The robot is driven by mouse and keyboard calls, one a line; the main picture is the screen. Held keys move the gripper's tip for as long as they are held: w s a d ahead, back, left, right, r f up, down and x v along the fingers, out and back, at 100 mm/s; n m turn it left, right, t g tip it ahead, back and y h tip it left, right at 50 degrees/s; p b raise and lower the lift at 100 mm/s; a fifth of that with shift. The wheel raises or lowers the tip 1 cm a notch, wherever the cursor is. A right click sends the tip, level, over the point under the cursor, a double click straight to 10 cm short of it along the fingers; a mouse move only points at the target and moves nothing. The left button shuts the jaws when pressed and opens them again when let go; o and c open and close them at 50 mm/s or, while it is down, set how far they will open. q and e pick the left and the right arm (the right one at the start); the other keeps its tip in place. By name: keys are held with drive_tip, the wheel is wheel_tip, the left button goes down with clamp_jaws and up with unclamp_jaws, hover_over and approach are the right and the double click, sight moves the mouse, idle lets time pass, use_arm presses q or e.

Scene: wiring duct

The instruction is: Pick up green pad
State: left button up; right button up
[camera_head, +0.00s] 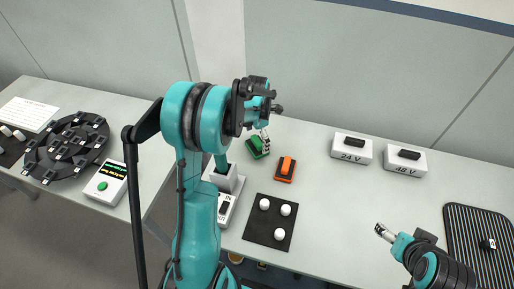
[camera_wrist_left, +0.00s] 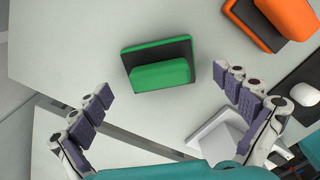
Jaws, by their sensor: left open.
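The green pad (camera_head: 256,149) lies on the grey table, just beyond my left arm in the head view. In the left wrist view the green pad (camera_wrist_left: 160,74) shows a raised green block on a dark-edged green base. My left gripper (camera_wrist_left: 165,108) is open and empty, its two fingers apart on either side below the pad in that view. In the head view my left gripper (camera_head: 264,140) is partly hidden by the arm and sits near the pad. My right gripper (camera_head: 383,232) is over the right part of the table, too small to tell its opening.
An orange pad (camera_head: 286,167) lies right of the green one. A black mat (camera_head: 254,238) holds white knobs. Boxes marked 24 V (camera_head: 351,148) and 48 V (camera_head: 404,161) stand at the back. A white post block (camera_head: 227,177) is close to my left arm. A ribbed black mat (camera_head: 474,262) lies far right.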

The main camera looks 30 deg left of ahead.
use_arm(q)
wheel_tip(320, 180, down, 2)
drive_tip(key=shift+f, duration=0.2)
drive_tip(key=shift+r, duration=0.1)
drive_tip(key=c, duration=1.3)
drive_tip(key=shift+o, duration=0.2)
drive_tip(key=shift+r, duration=0.1)
wheel_tip(320, 180, up, 4)
drive_tip(key=shift+r+p, duration=0.1)
drive_tip(key=shift+p, duration=0.7)
drive_tip(key=d+r, duration=0.2)
drive_tip(key=d, duration=0.1)
drive_tip(key=d+r+p, duration=0.1)
drive_tip(key=d+r, duration=0.1)
drive_tip(key=d, duration=0.2)
drive_tip(key=d+r+p, duration=0.1)
drive_tip(key=d+r, duration=0.1)
drive_tip(key=d, duration=0.2)
drive_tip(key=shift+w+r, duration=0.1)
drive_tip(key=shift+r, duration=0.05)
drive_tip(key=shift+d+r+p, duration=0.2)
drive_tip(key=shift+d+p, duration=0.1)
drive_tip(key=shift+d, duration=0.05)
drive_tip(key=shift+f, duration=0.1)
